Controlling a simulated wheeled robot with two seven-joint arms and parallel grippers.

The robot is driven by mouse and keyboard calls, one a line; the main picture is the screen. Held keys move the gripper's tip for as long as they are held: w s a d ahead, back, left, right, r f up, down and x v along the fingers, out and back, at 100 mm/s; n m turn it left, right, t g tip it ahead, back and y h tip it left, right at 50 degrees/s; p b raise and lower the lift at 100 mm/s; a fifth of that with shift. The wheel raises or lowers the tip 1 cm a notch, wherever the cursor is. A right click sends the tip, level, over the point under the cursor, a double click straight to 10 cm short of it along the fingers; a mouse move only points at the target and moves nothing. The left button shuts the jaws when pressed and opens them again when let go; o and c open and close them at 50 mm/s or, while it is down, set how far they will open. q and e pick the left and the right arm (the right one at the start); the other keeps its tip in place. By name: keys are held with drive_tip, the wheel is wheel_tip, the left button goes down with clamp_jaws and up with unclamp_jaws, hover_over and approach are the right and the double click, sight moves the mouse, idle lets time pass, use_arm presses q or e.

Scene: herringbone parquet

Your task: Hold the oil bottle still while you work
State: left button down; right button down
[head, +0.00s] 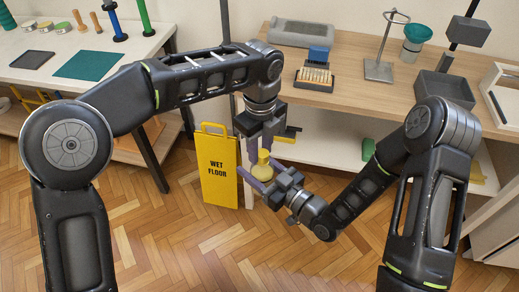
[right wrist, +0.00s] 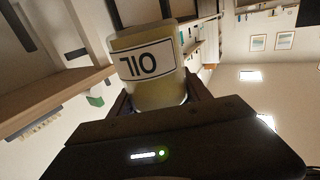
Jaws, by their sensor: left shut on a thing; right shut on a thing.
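The oil bottle (head: 263,170) is yellow and sits between my two grippers, in front of the workbench and above the floor. My right gripper (head: 263,180) is shut on its body from the lower right. In the right wrist view the bottle (right wrist: 155,88) fills the space between the fingers, its OIL label facing the camera and appearing upside down. My left gripper (head: 263,147) points down from above, shut on the bottle's top; its fingers hide most of what they grip.
A yellow wet floor sign (head: 218,170) stands just left of the grippers. The wooden workbench (head: 350,107) behind carries a brush block, a metal stand and a grey bin (head: 444,90). A white table (head: 130,50) stands at the left. Parquet in front is clear.

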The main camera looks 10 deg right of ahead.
use_arm(q)
drive_tip(key=m, duration=0.5)
drive_tip(key=shift+w+d+m, duration=0.15)
drive_tip(key=shift+m, duration=0.15)
drive_tip(key=m, duration=0.3)
drive_tip(key=shift+d, duration=0.15)
drive_tip(key=m, duration=0.4)
drive_tip(key=shift+d+m, duration=0.15)
drive_tip(key=shift+m, duration=0.25)
drive_tip(key=m, duration=0.3)
drive_tip(key=shift+d, duration=0.1)
drive_tip(key=c, duration=1)
unclamp_jaws()
drive_tip(key=shift+c, duration=0.2)
drive_tip(key=shift+c, duration=0.3)
